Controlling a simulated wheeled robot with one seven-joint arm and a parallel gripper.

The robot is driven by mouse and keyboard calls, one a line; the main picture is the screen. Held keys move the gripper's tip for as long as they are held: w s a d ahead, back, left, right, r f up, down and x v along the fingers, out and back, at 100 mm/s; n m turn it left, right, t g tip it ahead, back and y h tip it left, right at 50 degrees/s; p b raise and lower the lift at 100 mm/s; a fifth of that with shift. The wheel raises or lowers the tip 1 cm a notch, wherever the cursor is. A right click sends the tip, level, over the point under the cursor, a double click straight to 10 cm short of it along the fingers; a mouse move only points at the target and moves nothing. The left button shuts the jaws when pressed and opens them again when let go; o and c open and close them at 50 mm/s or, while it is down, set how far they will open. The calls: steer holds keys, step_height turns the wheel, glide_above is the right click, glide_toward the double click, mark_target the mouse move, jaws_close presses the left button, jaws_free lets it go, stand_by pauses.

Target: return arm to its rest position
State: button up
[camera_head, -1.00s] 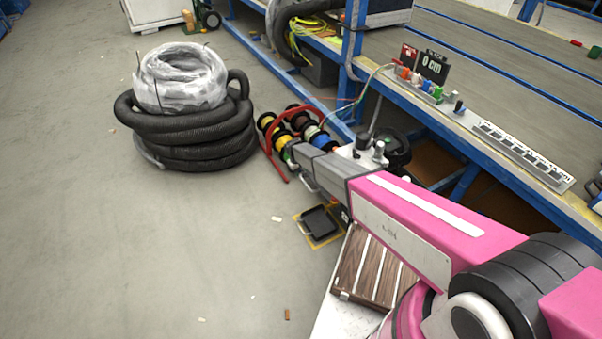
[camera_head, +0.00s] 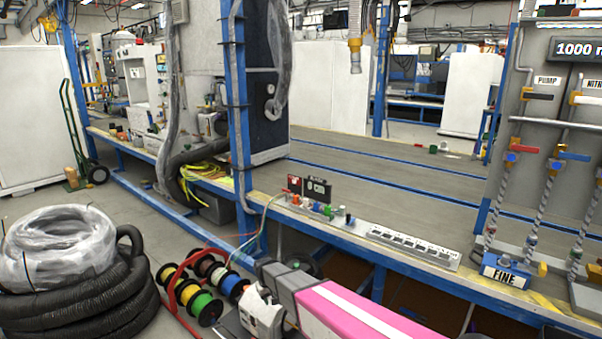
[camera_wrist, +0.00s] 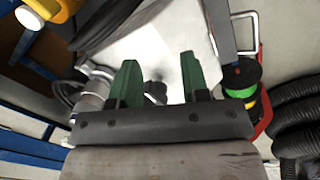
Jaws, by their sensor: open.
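My arm shows at the bottom of the head view as a pink link with a white stripe and a grey section, low in front of the bench (camera_head: 310,228). My gripper (camera_wrist: 157,78) shows in the wrist view with its two green fingers apart and nothing between them. A white surface lies beyond the fingers. The fingers cannot be made out in the head view.
Cable spools (camera_head: 203,306) on a red rack stand left of my arm; they also show in the wrist view (camera_wrist: 241,77). A black coiled hose (camera_head: 85,305) lies farther left. A socket strip (camera_head: 410,243) and a FINE block (camera_head: 507,272) lie along the bench edge.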

steer(key=s+d+r+m, duration=0.2)
steer(key=s+d+r, duration=0.3)
steer(key=d, duration=0.5)
steer(key=s+d+r+m, duration=0.2)
steer(key=s+d+r, duration=0.3)
steer(key=d, duration=0.6)
steer(key=s+d+r+m+y, duration=0.1)
steer(key=s+d+r+m, duration=0.1)
steer(key=s+d+r, duration=0.4)
steer(key=d+r, duration=0.2)
steer(key=d, duration=0.3)
steer(key=shift+g, duration=0.4)
steer(key=shift+s, duration=0.1)
